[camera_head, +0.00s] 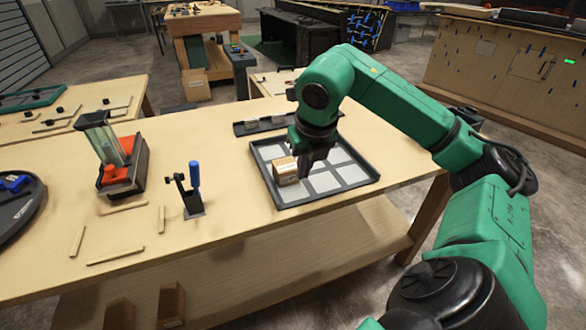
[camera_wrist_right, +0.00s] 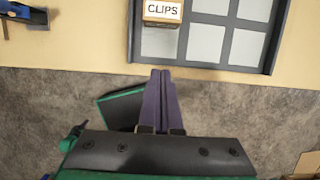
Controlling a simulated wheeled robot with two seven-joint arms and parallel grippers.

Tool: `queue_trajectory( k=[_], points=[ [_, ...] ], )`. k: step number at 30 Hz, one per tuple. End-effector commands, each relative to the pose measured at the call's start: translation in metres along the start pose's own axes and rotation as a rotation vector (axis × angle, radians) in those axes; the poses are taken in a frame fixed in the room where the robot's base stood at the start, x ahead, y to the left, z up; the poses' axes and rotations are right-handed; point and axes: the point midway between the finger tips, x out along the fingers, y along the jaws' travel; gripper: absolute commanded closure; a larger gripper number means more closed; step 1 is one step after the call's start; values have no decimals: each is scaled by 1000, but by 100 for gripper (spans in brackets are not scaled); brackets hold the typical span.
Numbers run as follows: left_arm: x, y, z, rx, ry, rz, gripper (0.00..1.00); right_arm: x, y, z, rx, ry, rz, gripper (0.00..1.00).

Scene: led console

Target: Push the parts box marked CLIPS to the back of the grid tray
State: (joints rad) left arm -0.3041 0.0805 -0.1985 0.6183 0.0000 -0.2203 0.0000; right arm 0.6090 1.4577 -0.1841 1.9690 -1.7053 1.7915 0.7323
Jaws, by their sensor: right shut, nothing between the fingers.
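The CLIPS box (camera_head: 286,171), a small tan box with a white label, sits in the left column of the grid tray (camera_head: 331,194), behind a bare front cell. The tray is dark-rimmed with light grey cells. In the right wrist view the CLIPS box (camera_wrist_right: 163,12) is at the top edge, cut off, its label facing me, with the tray's front rim (camera_wrist_right: 205,66) below it. My right gripper (camera_head: 306,166) points down close to the box's right in the head view. Its fingers (camera_wrist_right: 160,74) are together and empty, with a visible gap to the box. My left gripper is out of view.
A dark rack (camera_head: 263,124) lies behind the tray. A blue-handled clamp (camera_head: 195,177) stands left of it, and a red and black device (camera_head: 120,170) farther left. Thin wood strips (camera_head: 115,256) lie at the front left. The tabletop between clamp and tray is clear.

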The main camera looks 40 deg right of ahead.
Motion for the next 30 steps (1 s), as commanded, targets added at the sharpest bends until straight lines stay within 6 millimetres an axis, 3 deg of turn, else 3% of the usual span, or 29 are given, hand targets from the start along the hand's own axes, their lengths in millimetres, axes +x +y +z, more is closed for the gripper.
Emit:
queue_trajectory(
  k=[4, 11, 13, 18, 30],
  points=[
    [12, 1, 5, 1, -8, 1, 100, 36, 0, -2, -2, 4, -1, 100],
    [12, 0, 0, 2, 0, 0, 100, 84, 1, -2, -5, 6, 3, 100],
    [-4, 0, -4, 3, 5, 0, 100, 79, 3, 16, 0, 0, 14, 100],
    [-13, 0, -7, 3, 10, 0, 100, 88, 2, 34, -2, 1, 8, 100],
    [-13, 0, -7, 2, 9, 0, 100, 92, 2, 38, -4, 2, 5, 100]
  ],
)
